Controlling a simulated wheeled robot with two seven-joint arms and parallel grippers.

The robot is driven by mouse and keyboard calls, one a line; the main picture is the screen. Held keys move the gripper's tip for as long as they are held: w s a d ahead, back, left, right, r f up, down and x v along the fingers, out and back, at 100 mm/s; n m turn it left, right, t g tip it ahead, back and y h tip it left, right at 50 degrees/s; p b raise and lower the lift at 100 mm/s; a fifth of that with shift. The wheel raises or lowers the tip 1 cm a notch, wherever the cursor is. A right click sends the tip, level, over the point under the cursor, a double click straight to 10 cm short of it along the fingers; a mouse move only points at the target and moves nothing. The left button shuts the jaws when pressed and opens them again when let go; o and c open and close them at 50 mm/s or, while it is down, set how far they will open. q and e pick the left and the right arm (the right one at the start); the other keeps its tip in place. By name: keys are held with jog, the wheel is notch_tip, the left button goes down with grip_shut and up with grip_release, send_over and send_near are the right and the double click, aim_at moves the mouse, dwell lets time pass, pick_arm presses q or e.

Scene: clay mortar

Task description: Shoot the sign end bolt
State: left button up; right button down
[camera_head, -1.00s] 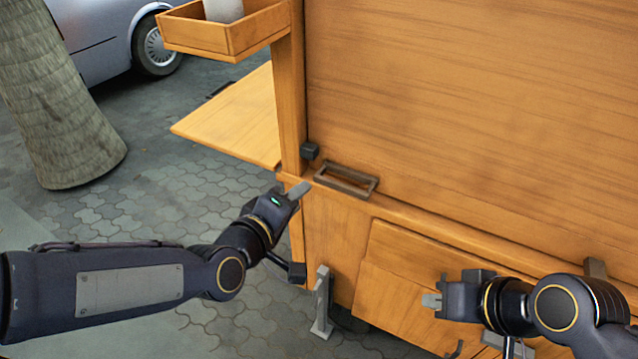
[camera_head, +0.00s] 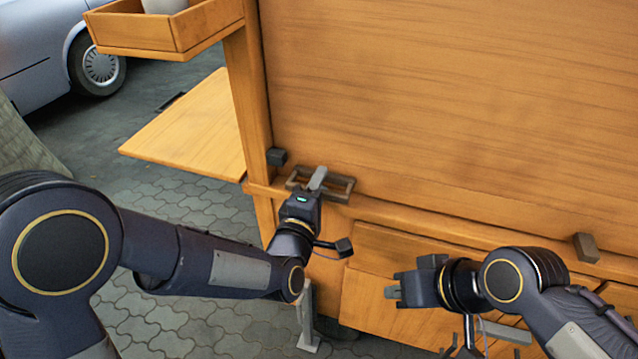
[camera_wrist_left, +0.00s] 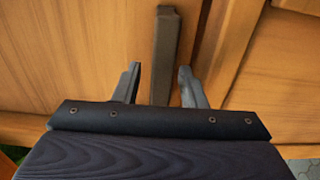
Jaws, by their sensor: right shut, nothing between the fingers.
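A dark, flat rectangular metal loop (camera_head: 345,190), which looks like the bolt's handle, sits on the ledge at the foot of the upright wooden panel. My left gripper (camera_head: 317,179) is over its left part. In the left wrist view a dark bar (camera_wrist_left: 164,55) stands between the spread fingers of my left gripper (camera_wrist_left: 158,84), with a gap on both sides. The fingers are open and not closed on it. A small dark block (camera_head: 277,156) sits left of the loop by the post. My right gripper (camera_head: 392,292) is shut and empty, before the lower wooden front.
Another dark block (camera_head: 586,247) sits on the ledge at the right. A wooden tray (camera_head: 160,35) and a side shelf (camera_head: 195,128) stick out at the left. A grey bracket (camera_head: 307,318) stands below my left gripper. A car (camera_head: 45,50) is parked behind.

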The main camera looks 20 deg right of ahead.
pick_arm(q)
jog(key=shift+w+d, duration=0.1)
jog(key=shift+w, duration=0.05)
jog(key=shift+c, duration=0.4)
grip_shut()
